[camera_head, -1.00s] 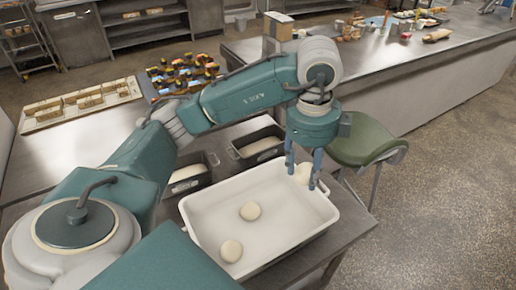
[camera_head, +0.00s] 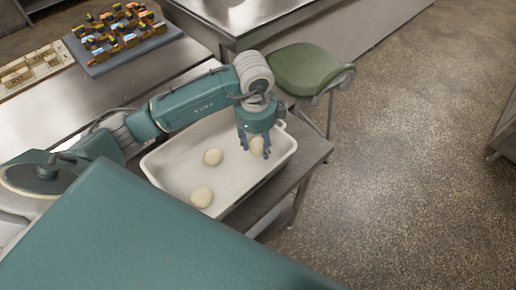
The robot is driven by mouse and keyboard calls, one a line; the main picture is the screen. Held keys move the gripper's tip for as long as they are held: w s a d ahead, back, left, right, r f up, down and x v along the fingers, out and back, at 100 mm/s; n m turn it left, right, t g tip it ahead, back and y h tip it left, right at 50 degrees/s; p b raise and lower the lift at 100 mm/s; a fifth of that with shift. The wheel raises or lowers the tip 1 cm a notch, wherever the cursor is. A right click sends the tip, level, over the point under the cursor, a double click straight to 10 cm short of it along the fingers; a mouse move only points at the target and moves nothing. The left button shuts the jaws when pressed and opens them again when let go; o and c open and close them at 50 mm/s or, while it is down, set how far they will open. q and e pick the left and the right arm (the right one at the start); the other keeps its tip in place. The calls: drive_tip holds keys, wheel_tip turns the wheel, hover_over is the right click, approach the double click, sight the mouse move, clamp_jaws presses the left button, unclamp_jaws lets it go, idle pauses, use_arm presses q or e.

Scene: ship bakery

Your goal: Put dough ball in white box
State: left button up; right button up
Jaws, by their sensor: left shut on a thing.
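The white box (camera_head: 232,181) stands on a steel table in the middle of the head view. Two pale dough balls lie in it: one near the middle (camera_head: 212,157) and one at the near end (camera_head: 202,197). My left gripper (camera_head: 257,152) points down over the right end of the box and is shut on a third dough ball (camera_head: 257,147). The fingers partly cover this ball. I cannot tell how far it is above the box floor. My right gripper is not in view.
A green stool (camera_head: 308,68) stands behind the table. A blue-grey tray of colourful small items (camera_head: 119,60) and a tray of labelled blocks (camera_head: 36,70) lie at upper left. A steel counter (camera_head: 240,14) is at the back. Open floor is at right.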

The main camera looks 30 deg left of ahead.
sight(258, 152)
use_arm(q)
wheel_tip(258, 152, down, 4)
drive_tip(key=shift+r+p, duration=0.2)
drive_tip(key=shift+p, duration=0.15)
drive_tip(key=shift+f, duration=0.25)
drive_tip(key=shift+f, duration=0.2)
drive_tip(key=o, duration=1.2)
drive_tip(key=shift+r, duration=0.1)
